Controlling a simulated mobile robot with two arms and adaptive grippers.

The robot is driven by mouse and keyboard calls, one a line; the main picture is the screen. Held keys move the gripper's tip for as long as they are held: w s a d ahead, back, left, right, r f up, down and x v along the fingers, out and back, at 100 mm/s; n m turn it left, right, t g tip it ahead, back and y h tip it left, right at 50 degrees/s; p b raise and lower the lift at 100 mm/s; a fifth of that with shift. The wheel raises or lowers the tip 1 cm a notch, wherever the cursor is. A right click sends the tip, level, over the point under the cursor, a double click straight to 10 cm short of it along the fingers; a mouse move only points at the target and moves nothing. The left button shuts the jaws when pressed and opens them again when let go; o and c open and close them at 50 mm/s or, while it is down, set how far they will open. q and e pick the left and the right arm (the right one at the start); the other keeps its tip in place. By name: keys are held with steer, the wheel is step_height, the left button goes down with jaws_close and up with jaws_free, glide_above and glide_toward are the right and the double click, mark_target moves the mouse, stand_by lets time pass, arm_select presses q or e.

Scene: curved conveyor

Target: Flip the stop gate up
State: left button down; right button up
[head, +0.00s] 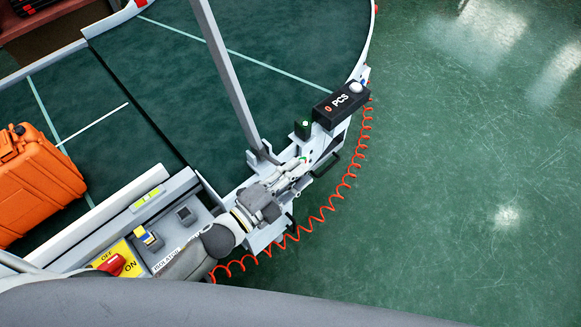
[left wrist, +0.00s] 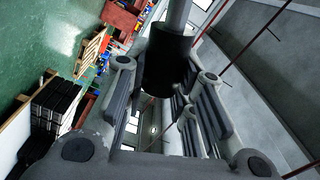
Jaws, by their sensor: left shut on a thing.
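A long grey bar (head: 225,70), which looks like the stop gate, runs from a bracket (head: 262,156) at the conveyor's edge to the top of the head view. It widens away from the bracket, so it seems to stand up off the belt; its exact tilt I cannot tell. My left gripper (head: 292,172) is at the edge unit beside the bracket. The left wrist view shows its fingers (left wrist: 165,100) shut around a black grip (left wrist: 168,62) on a grey rod (left wrist: 179,14). My arm and fingers partly hide this handle in the head view. My right gripper is out of view.
A black PCS box (head: 341,104) with a white button and a coiled orange cable (head: 345,185) are close by. An orange case (head: 40,182) lies on the green belt at left. A panel with a red switch (head: 112,265) is in front. The floor at right is clear.

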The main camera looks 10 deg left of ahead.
arm_select(q)
steer(key=shift+s+d+f+m, duration=0.15)
steer(key=shift+f+m, duration=0.15)
steer(key=shift+f, duration=0.3)
steer(key=shift+s+d+f+b, duration=0.15)
steer(key=shift+f+b, duration=0.55)
steer(key=shift+f, duration=0.25)
steer(key=c, duration=1.2)
jaws_free()
steer(key=shift+r, duration=0.2)
steer(key=v, duration=1.2)
